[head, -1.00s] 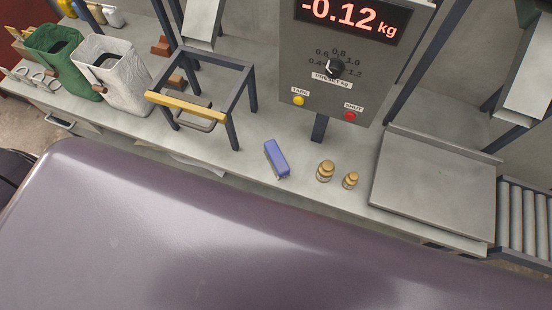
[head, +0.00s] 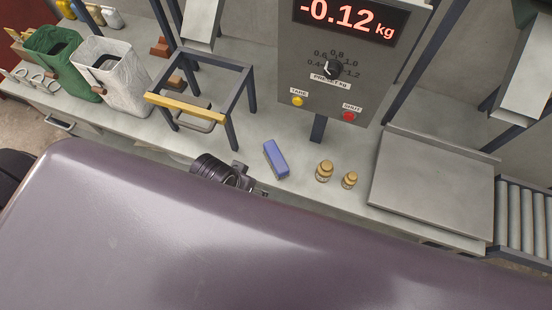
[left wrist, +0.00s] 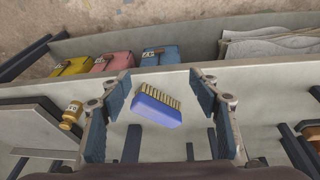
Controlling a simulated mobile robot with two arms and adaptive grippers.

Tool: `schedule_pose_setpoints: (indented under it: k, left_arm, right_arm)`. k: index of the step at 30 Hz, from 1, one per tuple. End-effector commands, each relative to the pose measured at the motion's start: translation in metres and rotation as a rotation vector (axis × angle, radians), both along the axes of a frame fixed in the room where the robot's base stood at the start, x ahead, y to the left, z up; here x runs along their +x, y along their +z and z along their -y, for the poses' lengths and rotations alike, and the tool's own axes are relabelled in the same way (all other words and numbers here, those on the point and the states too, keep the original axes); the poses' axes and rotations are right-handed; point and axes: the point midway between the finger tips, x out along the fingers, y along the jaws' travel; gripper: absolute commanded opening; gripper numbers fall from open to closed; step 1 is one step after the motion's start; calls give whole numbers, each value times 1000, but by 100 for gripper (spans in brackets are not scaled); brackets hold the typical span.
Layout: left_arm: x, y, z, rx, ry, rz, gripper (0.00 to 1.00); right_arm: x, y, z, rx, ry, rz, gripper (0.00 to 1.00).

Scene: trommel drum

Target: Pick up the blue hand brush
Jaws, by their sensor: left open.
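The blue hand brush (head: 276,159) lies on the grey bench top, between the dark stand and two brass weights. In the left wrist view the brush (left wrist: 155,108) shows its blue back and a row of tan bristles. My left gripper (head: 256,190) is beside the brush, at the bench's front edge, partly hidden by my purple body. In the left wrist view my left gripper (left wrist: 160,108) is open, with the brush seen between its fingers and not visibly gripped. My right gripper is not in view.
Two brass weights (head: 325,171) stand right of the brush. A dark stand with a yellow bar (head: 186,107) is at its left. The scale plate (head: 432,185) and control box (head: 345,60) are further right and behind. White and green bags (head: 112,75) stand far left.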

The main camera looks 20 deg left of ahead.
Motion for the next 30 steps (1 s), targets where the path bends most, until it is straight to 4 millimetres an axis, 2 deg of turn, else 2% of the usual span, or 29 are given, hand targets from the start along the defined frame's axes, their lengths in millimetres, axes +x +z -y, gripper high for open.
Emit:
schedule_pose_setpoints:
  k: [1,3,6,12,16,20,27,30]
  left_arm:
    - [12,23,16,-40,10,16,56]
    - [20,37,37,-91,33,6,56]
    - [29,46,61,-147,64,-21,56]
    - [49,47,101,-216,143,-103,56]
    - [64,38,116,-217,242,-181,56]
    - [85,23,108,-169,405,-254,56]
    - [125,7,62,-63,734,-300,56]
    - [134,6,48,-40,819,-301,56]
  right_arm:
    - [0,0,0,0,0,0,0]
    - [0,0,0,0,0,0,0]
    - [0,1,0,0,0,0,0]
    - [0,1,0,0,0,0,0]
    - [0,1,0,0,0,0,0]
    - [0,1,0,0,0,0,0]
    - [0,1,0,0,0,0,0]
    - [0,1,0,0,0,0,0]
